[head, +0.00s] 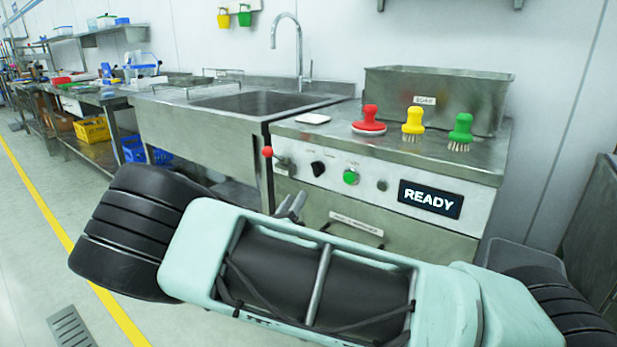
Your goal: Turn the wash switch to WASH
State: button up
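A black rotary knob (318,168) sits on the front panel of the steel washing unit (455,165). It is probably the wash switch, but the small labels above the controls are too blurred to read, so I cannot tell its setting. A lit display (430,199) on the same panel reads READY. My gripper (291,205) shows only as two grey finger tips past my arm, below and left of the knob and apart from it. The rest of the gripper is hidden behind my arm, and the gap between the fingers is unclear.
A red-ball lever (267,152) stands out left of the knob; a green button (350,177) and a grey round control (382,185) are to its right. Red, yellow and green brushes (461,130) stand on top. A drawer handle (356,224) is below. A sink (255,103) adjoins left.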

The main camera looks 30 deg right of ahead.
aim_at(313, 171)
jog(key=b+x, duration=0.1)
jog(key=x, duration=0.9)
jog(key=shift+d+r, duration=0.1)
jog(key=shift+d, duration=0.05)
grip_shut()
